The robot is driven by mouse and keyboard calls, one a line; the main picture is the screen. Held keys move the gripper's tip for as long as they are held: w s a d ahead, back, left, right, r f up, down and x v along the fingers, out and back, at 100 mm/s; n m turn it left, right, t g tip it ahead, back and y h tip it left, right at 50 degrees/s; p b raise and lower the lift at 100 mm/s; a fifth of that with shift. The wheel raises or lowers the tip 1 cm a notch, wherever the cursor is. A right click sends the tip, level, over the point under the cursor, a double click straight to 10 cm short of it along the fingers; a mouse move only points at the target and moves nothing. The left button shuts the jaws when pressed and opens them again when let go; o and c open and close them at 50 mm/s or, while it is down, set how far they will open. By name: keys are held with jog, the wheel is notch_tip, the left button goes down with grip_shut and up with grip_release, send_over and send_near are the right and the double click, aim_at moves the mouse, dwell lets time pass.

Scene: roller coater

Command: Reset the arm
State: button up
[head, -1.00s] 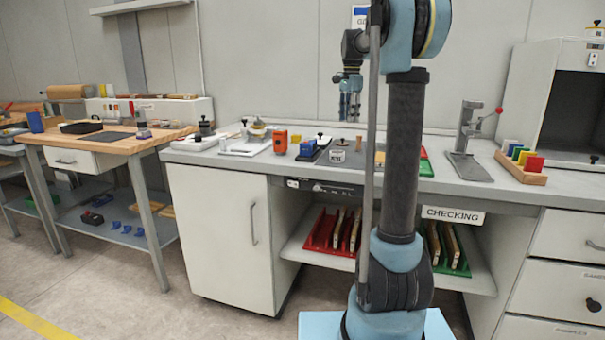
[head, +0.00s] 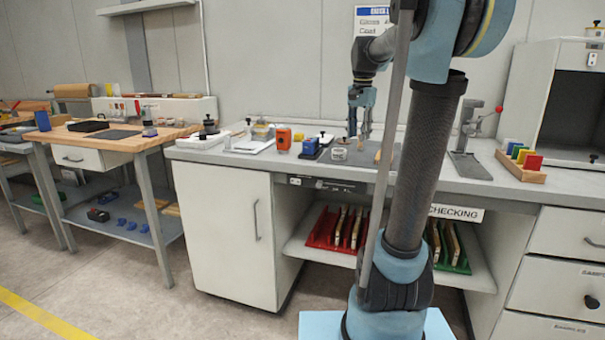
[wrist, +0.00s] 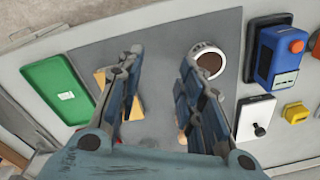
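My gripper (head: 360,135) hangs pointing down over the grey mat on the checking bench (head: 470,182) in the head view. Its blue fingers stand apart in the wrist view (wrist: 160,65), with only grey mat (wrist: 155,35) plainly showing between the tips. I see nothing held. My arm rises from its base and leans to the right, with its upper part running out of the top of the head view. A wooden piece (wrist: 101,80) is partly hidden behind the left finger in the wrist view. A round white container (wrist: 208,62) lies close to the right finger.
A green tray (wrist: 58,90) and a blue device (wrist: 277,58) with an orange knob flank the mat. A lever press (head: 467,140) and a rack of coloured blocks (head: 522,160) stand to the right. An orange device (head: 283,138) stands left.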

jog(key=s+f+n+t, duration=0.1)
jog(key=s+f+n, duration=0.8)
jog(key=s+f, duration=1.7)
jog(key=s, duration=0.4)
jog(key=shift+f, duration=0.15)
jog(key=shift+s+a, duration=0.1)
jog(key=shift+w+f, duration=0.2)
jog(key=shift+w, duration=0.25)
